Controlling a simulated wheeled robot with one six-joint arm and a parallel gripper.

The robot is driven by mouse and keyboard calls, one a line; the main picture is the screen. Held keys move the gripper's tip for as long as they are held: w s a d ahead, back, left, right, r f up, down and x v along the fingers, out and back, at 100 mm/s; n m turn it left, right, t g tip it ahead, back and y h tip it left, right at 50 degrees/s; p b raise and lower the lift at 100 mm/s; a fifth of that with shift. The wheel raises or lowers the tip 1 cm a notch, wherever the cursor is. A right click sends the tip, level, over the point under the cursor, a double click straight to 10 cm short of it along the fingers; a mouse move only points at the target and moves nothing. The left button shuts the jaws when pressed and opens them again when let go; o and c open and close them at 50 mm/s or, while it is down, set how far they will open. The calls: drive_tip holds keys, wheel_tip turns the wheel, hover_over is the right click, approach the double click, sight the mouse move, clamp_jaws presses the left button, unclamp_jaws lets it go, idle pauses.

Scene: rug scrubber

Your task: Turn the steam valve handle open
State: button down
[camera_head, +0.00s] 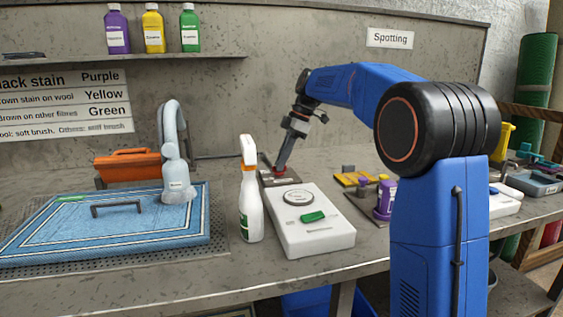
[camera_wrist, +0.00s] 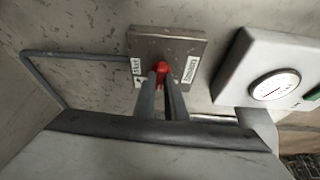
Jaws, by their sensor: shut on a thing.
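The steam valve handle (camera_wrist: 162,67) is a small red knob on a brown-grey metal plate (camera_wrist: 190,46). In the wrist view the plate carries small white labels to the left and right of the handle; their wording is hard to read. My gripper (camera_wrist: 163,78) points at the plate with its two grey fingers closed around the red handle. In the head view the plate (camera_head: 266,177) lies behind the white box, and my gripper (camera_head: 279,166) reaches down to the red handle (camera_head: 280,171), which the fingers partly hide.
A white box with a round gauge (camera_head: 335,232) and green switch stands in front of the plate. A white spray bottle (camera_head: 250,205) stands left of it. A blue rug (camera_head: 165,235) with a steam head (camera_head: 176,185) lies left.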

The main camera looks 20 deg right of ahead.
drive_tip(key=shift+n, duration=0.5)
drive_tip(key=c, duration=1.8)
unclamp_jaws()
drive_tip(key=shift+r, duration=0.1)
drive_tip(key=v, duration=1.7)
drive_tip(key=shift+w, duration=0.4)
drive_tip(key=shift+s+d+r, duration=0.1)
drive_tip(key=shift+s, duration=0.05)
